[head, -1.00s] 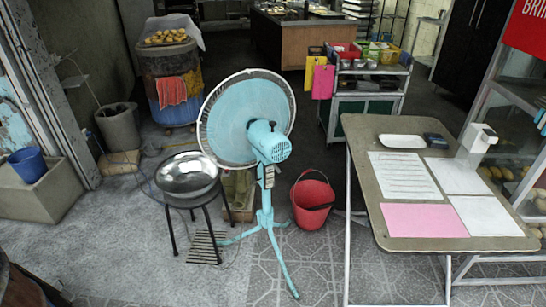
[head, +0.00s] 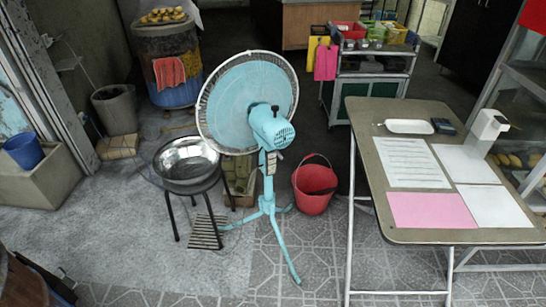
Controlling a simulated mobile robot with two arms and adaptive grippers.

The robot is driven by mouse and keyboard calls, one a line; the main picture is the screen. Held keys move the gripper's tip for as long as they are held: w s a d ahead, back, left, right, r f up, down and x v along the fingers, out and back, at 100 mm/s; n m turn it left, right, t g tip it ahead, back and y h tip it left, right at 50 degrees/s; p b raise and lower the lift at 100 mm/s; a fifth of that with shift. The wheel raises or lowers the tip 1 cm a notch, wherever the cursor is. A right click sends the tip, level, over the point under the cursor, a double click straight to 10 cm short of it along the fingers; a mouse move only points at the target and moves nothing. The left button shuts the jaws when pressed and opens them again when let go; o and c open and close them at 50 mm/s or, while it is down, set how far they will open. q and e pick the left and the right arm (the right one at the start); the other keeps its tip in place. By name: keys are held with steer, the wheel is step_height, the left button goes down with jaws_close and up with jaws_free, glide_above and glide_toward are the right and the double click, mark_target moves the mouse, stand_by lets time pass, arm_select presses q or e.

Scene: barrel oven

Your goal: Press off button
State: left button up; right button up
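A light blue pedestal fan (head: 249,109) stands on the paved floor in the middle of the head view, its motor housing towards me. A small control box (head: 272,162) sits on its post below the motor; its buttons are too small to make out. No other control with an off button can be told apart. Neither of my grippers is in view.
A metal bowl on a stool (head: 186,160) stands left of the fan and a red bucket (head: 315,188) right of it. A folding table (head: 385,230) with papers fills the right side. Patterned paving in front is clear.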

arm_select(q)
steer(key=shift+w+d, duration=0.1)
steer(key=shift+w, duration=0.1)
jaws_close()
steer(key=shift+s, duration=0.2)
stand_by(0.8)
